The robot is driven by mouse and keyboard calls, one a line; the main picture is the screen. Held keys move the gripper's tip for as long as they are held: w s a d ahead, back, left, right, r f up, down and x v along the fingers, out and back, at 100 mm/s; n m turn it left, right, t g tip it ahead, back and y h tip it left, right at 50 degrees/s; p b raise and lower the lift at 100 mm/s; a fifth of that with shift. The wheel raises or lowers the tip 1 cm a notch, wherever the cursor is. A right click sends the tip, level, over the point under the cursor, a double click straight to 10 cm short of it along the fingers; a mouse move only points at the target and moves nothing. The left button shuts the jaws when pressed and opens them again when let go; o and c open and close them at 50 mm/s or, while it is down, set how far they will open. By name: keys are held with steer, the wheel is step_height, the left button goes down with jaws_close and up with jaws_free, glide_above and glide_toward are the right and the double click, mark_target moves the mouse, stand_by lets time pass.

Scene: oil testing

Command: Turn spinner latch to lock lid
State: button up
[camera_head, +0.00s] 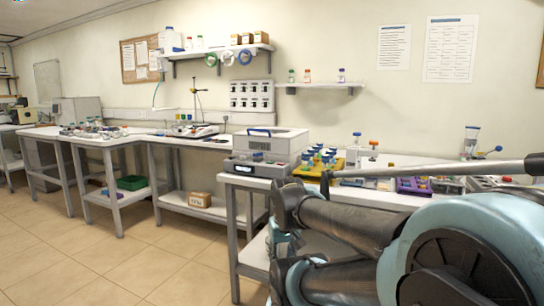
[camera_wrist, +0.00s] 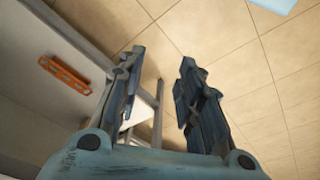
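A grey benchtop machine (camera_head: 257,168) with a small dark display stands on the left end of the near bench, and I take it to be the spinner. A pale boxy top with a blue handle (camera_head: 261,131) sits on or just behind it; I cannot tell whether this is its lid. The latch is too small to make out. In the wrist view my gripper (camera_wrist: 162,58) is open and empty, its two dark fingers apart over the tiled floor. The machine is not recognisable in the wrist view. My arm fills the lower right of the head view.
The near bench (camera_head: 245,181) also holds a yellow rack (camera_head: 309,171) of blue-capped bottles and a purple rack (camera_head: 413,187). Wall shelves hang above. The floor (camera_head: 130,250) at left is clear. An orange item (camera_wrist: 65,75) shows in the wrist view.

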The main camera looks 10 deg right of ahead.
steer(key=shift+d, duration=0.15)
steer(key=o, duration=0.4)
steer(key=shift+s+r, duration=0.15)
step_height(320, 180, up, 28)
steer(key=f+n+t+y, duration=0.1)
steer(key=n+t+y, duration=0.35)
steer(key=t, duration=0.65)
glide_above(258, 154)
steer(key=s+d, duration=0.3)
steer(key=s, duration=0.5)
steer(key=s+d, duration=0.3)
steer(key=s, duration=0.5)
steer(key=shift+m+g, duration=0.3)
steer(key=shift+m, duration=0.05)
steer(key=x, duration=1.6)
steer(key=shift+w+a+r, duration=0.1)
steer(key=shift+w, duration=0.25)
steer(key=c, duration=0.8)
